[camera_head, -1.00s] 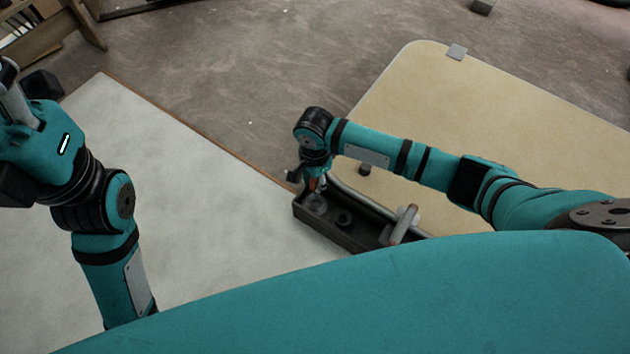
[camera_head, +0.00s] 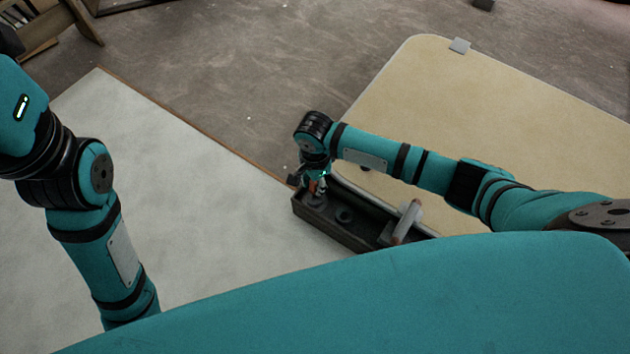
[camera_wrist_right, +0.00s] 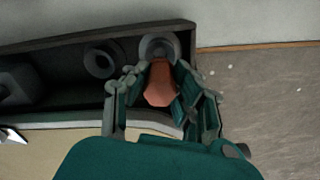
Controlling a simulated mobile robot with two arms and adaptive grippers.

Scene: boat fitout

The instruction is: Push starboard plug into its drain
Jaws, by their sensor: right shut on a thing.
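An orange-brown plug (camera_wrist_right: 160,86) is between the fingers of my right gripper (camera_wrist_right: 160,92) in the right wrist view. In the head view the right gripper (camera_head: 317,186) points down at the left end of a dark, narrow tray (camera_head: 335,233). A grey round drain ring (camera_wrist_right: 158,46) lies in the tray just beyond the plug, and the plug overlaps its near edge in the picture. I cannot tell whether the plug touches or enters it. A second ring (camera_wrist_right: 102,61) lies beside it, also visible in the head view (camera_head: 343,216). My left gripper is out of view.
A grey-brown handle-like bar (camera_head: 408,222) stands at the tray's right end. A pale panel (camera_head: 190,180) lies left of the tray and a tan board (camera_head: 440,120) behind it. Bare floor (camera_head: 230,75) shows beyond.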

